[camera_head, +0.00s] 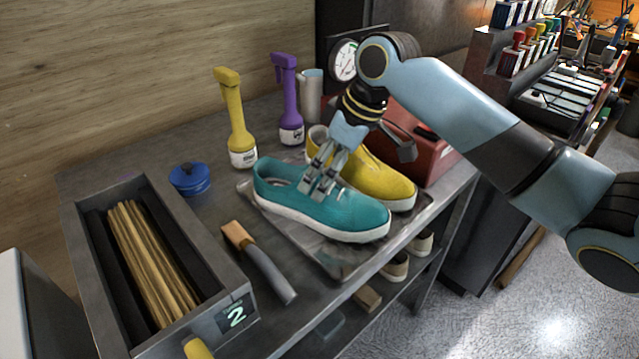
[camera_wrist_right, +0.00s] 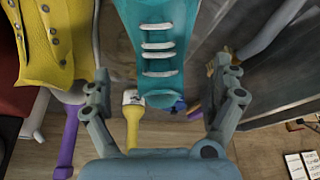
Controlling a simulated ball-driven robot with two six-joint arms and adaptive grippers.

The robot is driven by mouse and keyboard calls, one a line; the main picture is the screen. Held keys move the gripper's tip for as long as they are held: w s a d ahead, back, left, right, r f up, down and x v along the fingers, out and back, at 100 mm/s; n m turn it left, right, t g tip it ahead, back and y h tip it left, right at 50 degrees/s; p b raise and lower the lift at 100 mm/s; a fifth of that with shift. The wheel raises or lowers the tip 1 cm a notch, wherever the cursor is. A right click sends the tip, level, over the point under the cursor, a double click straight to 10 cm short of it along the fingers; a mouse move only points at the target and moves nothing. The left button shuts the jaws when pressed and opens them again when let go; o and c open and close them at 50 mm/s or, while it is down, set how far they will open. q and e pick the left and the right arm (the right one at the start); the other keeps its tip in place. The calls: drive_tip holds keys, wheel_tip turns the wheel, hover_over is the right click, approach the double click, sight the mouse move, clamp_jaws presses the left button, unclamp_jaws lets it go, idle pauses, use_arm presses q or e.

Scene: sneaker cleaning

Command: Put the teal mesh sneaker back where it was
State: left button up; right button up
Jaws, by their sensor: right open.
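The teal mesh sneaker (camera_head: 325,208) rests on a metal tray (camera_head: 335,262) on the bench, its white-soled toe toward the lower right. It also shows between my fingers in the right wrist view (camera_wrist_right: 158,75), with white laces. My right gripper (camera_head: 322,180) is open over the sneaker's lace area, in front of the yellow sneaker in the head view. In the right wrist view the fingers (camera_wrist_right: 163,85) are spread on either side of the teal sneaker, with gaps; contact cannot be told. My left gripper is not in view.
A yellow sneaker (camera_head: 378,180) sits close behind the teal one. Yellow (camera_head: 236,120) and purple (camera_head: 289,100) bottles, a blue jar (camera_head: 190,178), a brush (camera_head: 258,262) and a grey box (camera_head: 215,283) surround the tray. A red case (camera_head: 430,145) stands at the right. More shoes (camera_head: 396,268) lie below.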

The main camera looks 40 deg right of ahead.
drive_tip(key=v, duration=0.7)
idle(0.3)
drive_tip(key=s+a+f+m+h, duration=0.2)
drive_tip(key=s+a+f, duration=0.1)
drive_tip(key=s, duration=0.7)
drive_tip(key=s+a+f+m+h, duration=0.1)
drive_tip(key=s+a+f+m, duration=0.25)
drive_tip(key=s, duration=0.75)
wheel_tip(320, 180, down, 38)
drive_tip(key=s+d+g+b, duration=0.2)
drive_tip(key=d+b, duration=0.1)
drive_tip(key=b, duration=0.6)
drive_tip(key=s+f+g+b, duration=0.1)
drive_tip(key=s+f+b, duration=0.5)
drive_tip(key=s+f, duration=1.1)
wheel_tip(320, 180, down, 3)
drive_tip(key=shift+s+d+r, duration=0.15)
drive_tip(key=shift+s+d, duration=0.1)
drive_tip(key=shift+s, duration=0.1)
drive_tip(key=shift+n, duration=0.25)
